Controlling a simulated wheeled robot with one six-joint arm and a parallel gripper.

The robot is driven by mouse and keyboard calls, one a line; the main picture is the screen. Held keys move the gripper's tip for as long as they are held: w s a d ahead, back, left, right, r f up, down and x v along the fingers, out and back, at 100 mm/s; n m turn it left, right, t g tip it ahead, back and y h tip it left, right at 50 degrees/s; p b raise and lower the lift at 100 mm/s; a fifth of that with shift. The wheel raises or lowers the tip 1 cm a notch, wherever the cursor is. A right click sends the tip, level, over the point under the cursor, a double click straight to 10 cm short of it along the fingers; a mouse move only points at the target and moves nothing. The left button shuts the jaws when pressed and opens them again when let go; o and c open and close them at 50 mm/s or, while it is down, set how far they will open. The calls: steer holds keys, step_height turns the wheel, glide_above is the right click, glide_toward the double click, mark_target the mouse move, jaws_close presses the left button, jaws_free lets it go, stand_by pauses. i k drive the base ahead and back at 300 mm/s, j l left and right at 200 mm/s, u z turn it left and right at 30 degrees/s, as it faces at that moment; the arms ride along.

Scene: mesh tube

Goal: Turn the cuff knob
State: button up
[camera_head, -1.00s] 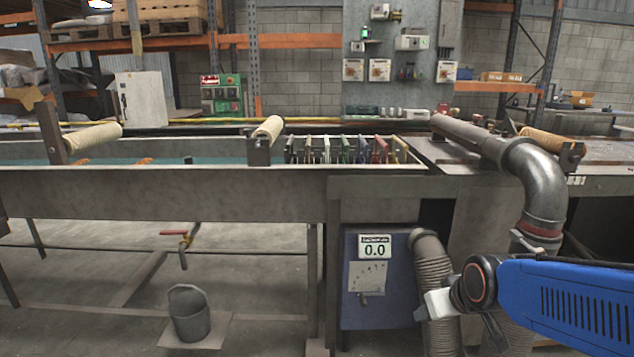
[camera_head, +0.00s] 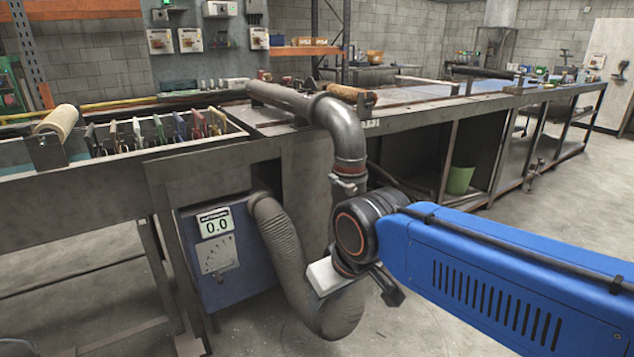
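A metal elbow pipe (camera_head: 345,135) bends down from the bench, with a reddish band and a metal cuff (camera_head: 348,182) at its lower end. A small clamp-like fitting sticks out at that cuff; I cannot tell for sure that it is the cuff knob. A blue box (camera_head: 235,275) below the bench has a 0.0 display (camera_head: 215,222) and a small knob on its dial panel (camera_head: 217,258). My blue arm reaches in from the right. Its end, with a white block and dark parts, is below the cuff in the picture. My gripper's fingers cannot be made out.
A grey corrugated hose (camera_head: 285,250) runs from the box and curves down behind my arm's end. A long tank (camera_head: 100,190) with coloured clips stands left. A workbench (camera_head: 440,125) extends right, with a green bin (camera_head: 460,180) under it. The floor at right is open.

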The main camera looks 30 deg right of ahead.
mark_target(351, 189)
steer(key=k+z, duration=0.3)
steer(key=k, duration=0.2)
steer(key=k+l+z, duration=0.15)
steer(key=k+z, duration=0.15)
steer(key=k, duration=0.2)
